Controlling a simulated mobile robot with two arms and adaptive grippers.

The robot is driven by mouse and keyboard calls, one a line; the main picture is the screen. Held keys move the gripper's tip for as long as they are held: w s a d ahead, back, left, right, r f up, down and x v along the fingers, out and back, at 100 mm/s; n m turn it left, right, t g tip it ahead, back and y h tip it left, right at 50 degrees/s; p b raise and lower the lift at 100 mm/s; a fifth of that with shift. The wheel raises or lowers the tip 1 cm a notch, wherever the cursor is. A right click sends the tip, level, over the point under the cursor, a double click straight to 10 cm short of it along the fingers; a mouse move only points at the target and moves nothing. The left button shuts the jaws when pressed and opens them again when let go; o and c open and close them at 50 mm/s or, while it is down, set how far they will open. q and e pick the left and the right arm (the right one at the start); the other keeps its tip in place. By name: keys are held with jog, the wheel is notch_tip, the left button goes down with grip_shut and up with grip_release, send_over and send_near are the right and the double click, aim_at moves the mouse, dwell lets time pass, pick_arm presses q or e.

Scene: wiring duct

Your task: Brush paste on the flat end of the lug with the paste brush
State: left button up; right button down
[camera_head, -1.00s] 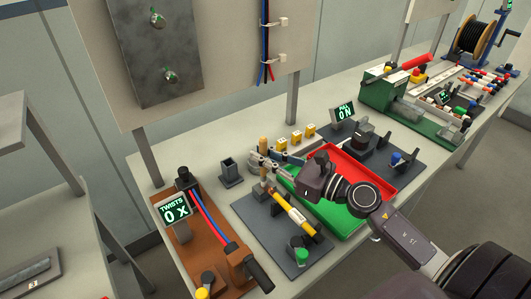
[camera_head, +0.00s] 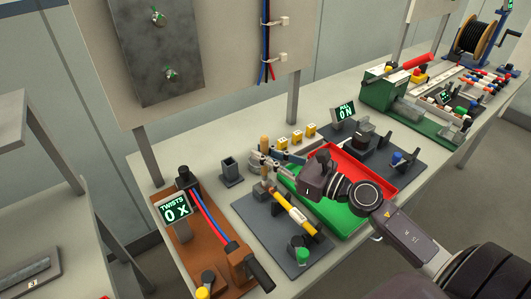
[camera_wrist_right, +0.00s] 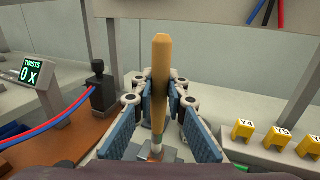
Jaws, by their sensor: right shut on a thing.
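My right gripper (camera_head: 268,163) is shut on the paste brush, whose wooden handle (camera_head: 264,147) stands nearly upright. In the right wrist view the handle (camera_wrist_right: 160,80) rises between the blue-padded fingers of the gripper (camera_wrist_right: 160,112). The brush's lower end is close above the end of a yellow cable (camera_head: 296,215) held on a dark grey plate (camera_head: 262,226). The lug at that end is too small and covered to make out, so I cannot tell whether the bristles touch it. My left gripper is not in view.
A green and red tray (camera_head: 389,173) lies right of the plate. Several yellow numbered blocks (camera_head: 296,137) stand behind. A small dark open-topped holder (camera_head: 231,172) stands to the left. A brown twist fixture (camera_head: 208,247) with red and blue wires is at the front left.

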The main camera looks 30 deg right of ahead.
aim_at(267, 136)
jog(key=shift+w+d+f, duration=0.1)
jog(key=shift+d, duration=0.3)
notch_tip(267, 136, up, 6)
jog(key=p, duration=0.5)
jog(key=shift+r+p, duration=0.2)
jog(key=shift+p, duration=0.1)
notch_tip(267, 136, up, 3)
jog(key=p, duration=0.2)
jog(key=shift+p, duration=0.4)
jog(key=shift+f, duration=0.1)
